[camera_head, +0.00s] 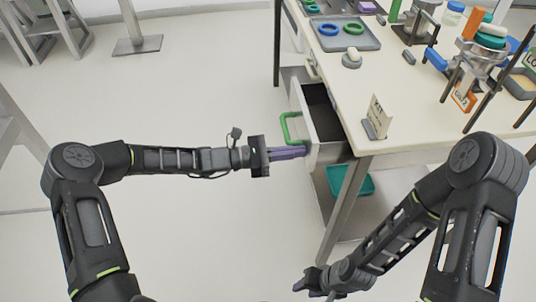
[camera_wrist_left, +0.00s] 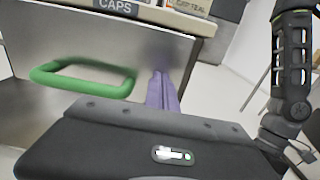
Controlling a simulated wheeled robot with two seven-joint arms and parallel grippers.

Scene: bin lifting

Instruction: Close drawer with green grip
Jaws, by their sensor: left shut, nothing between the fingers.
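The drawer (camera_head: 298,101) under the table stands open, with a dark interior. Its green grip (camera_head: 286,130) is on the front panel, and the grip also shows in the left wrist view (camera_wrist_left: 85,90). My left gripper (camera_head: 303,151) has its purple fingers shut and empty, at the near end of the drawer front, beside the grip and not around it. In the left wrist view the fingers (camera_wrist_left: 160,90) point at the metallic front, right of the grip; I cannot tell whether they touch it. My right gripper (camera_head: 306,283) is low at the bottom, away from the drawer; its fingers are unclear.
The table (camera_head: 395,90) holds a grey tray (camera_head: 342,42) with blue and green rings, a kit sign (camera_head: 377,118), and several tools. A teal bin (camera_head: 350,181) is on the lower shelf. The floor left of the drawer is clear.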

